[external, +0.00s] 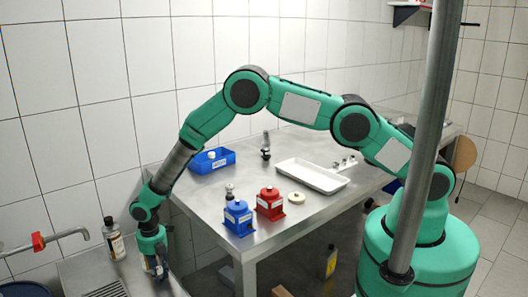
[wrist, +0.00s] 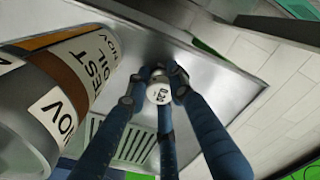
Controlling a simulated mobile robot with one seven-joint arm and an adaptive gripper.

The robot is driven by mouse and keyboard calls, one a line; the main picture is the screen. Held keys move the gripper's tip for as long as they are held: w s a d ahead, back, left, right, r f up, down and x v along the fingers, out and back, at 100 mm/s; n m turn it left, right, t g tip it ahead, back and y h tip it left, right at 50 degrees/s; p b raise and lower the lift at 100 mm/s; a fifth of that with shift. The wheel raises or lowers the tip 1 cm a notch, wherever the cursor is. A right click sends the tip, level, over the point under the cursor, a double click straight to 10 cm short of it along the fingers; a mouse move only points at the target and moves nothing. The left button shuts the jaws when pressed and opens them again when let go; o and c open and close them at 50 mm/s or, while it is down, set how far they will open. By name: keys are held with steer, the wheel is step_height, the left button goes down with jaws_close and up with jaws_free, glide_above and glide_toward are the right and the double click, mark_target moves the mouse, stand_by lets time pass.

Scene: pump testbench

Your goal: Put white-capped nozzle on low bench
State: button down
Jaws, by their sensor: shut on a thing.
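My gripper (external: 158,268) points down over the low metal bench (external: 82,270) at the lower left of the external view. In the wrist view, its dark blue fingers are closed around the white-capped nozzle (wrist: 159,92), whose round white top carries dark print. The nozzle's body is hidden below the cap and by the fingers. In the external view the nozzle is too small and covered to make out. The bench surface (wrist: 220,88) lies close beneath the fingertips. I cannot tell whether the nozzle touches it.
A labelled oil bottle (external: 114,240) stands on the low bench close to my gripper, and looms large in the wrist view (wrist: 62,88). A slotted drain (wrist: 128,142) is in the bench. The higher table holds a blue bin (external: 211,160), blue pump (external: 238,219), red pump (external: 270,205) and white tray (external: 313,176).

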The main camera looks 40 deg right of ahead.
mark_target(158, 268)
steer(key=shift+f, duration=0.1)
steer(key=c, duration=1.5)
jaws_free()
step_height(158, 268, up, 12)
steer(key=p, duration=0.2)
steer(key=shift+p, duration=0.35)
